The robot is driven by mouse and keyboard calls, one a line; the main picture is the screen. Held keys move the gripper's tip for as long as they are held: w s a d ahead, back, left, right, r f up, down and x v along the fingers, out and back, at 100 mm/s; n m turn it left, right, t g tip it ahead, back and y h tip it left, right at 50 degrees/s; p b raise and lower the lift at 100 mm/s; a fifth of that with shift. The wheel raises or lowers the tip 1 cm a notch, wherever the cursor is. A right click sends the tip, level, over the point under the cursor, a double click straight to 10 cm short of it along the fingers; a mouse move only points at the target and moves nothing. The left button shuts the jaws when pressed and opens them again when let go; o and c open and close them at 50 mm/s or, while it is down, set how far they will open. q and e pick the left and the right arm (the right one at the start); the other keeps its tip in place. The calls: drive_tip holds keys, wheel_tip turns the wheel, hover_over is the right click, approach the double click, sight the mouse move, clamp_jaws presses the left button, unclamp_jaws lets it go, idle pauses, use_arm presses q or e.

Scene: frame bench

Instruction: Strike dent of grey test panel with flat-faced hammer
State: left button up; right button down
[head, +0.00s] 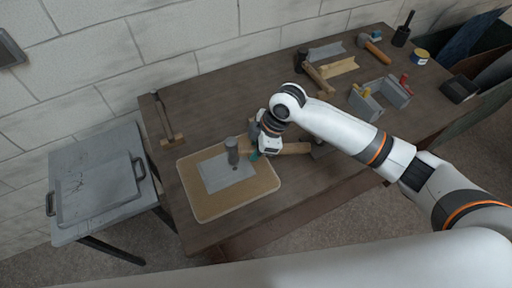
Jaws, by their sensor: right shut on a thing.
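The grey test panel (215,181) lies flat on a tan board (205,211) at the front left of the bench. A small dark mark, perhaps the dent, shows near its right part, just below the hammer head. My right gripper (258,150) is shut on the wooden handle of the flat-faced hammer (290,148). The hammer's grey cylindrical head stands over the panel's upper right part; I cannot tell if it touches. The gripper hides part of the handle. My left gripper is not in view.
A wooden-handled tool (172,141) lies at the left. A side table (62,232) holds a grey metal tray (97,188).

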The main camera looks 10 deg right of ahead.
drive_tip(key=shift+r+p, duration=0.1)
drive_tip(key=shift+p, duration=0.2)
wheel_tip(320, 180, down, 4)
drive_tip(key=shift+s+f+b, duration=0.1)
drive_tip(key=shift+f+b, duration=0.15)
drive_tip(key=shift+b, duration=1)
wheel_tip(320, 180, up, 2)
drive_tip(key=p, duration=0.3)
drive_tip(key=shift+r, duration=2.7)
